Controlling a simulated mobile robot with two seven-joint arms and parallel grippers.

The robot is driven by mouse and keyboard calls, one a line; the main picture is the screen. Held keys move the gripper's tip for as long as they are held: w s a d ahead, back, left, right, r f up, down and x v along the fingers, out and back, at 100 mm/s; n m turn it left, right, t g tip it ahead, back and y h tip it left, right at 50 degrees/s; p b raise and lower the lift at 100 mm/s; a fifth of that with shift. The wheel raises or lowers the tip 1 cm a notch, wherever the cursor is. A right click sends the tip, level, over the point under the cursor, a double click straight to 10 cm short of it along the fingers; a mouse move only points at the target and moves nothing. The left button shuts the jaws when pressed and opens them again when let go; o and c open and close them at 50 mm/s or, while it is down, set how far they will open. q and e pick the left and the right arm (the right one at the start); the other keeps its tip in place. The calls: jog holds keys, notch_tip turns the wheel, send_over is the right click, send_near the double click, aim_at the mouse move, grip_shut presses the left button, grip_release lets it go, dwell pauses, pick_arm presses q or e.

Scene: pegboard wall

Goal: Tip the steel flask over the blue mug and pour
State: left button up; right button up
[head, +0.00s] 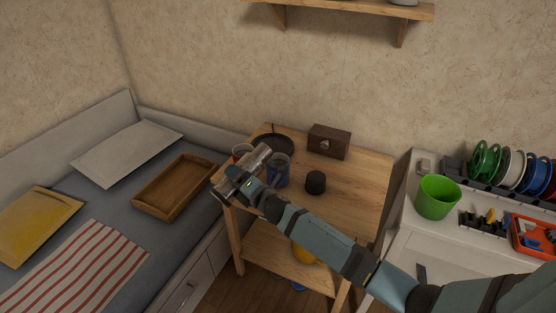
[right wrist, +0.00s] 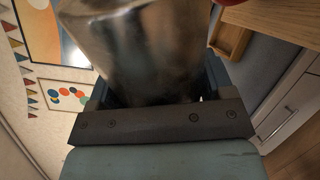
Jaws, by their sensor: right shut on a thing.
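The steel flask (head: 258,157) is held tilted above the left part of the small wooden table, with one end at upper right near the rim of the blue mug (head: 279,174). The mug stands upright on the table; its inside cannot be made out. My right gripper (head: 238,186) is shut on the flask. In the right wrist view the flask (right wrist: 145,50) fills the space between the fingers. I cannot see any liquid. My left gripper is not in view.
A red mug (head: 242,151) and a black pan (head: 283,144) stand close behind the flask. A dark wooden box (head: 328,142) and a black cylinder (head: 316,182) are right of the blue mug. The table's right part (head: 363,188) is clear. A green bucket (head: 437,197) stands farther right.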

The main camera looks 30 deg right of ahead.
jog(key=shift+r+m+p, duration=0.4)
jog(key=shift+r+p, duration=0.1)
jog(key=shift+r, duration=0.1)
dwell(0.3)
jog(key=shift+a+r, duration=0.1)
jog(key=shift+r+m+p, duration=0.15)
jog(key=shift+m+p, duration=0.15)
jog(key=shift+p, duration=0.05)
jog(key=shift+r, duration=0.15)
dwell(0.3)
jog(key=shift+p, duration=0.3)
jog(key=shift+r+m, duration=0.15)
jog(key=shift+m, duration=0.15)
jog(key=shift+r, duration=0.1)
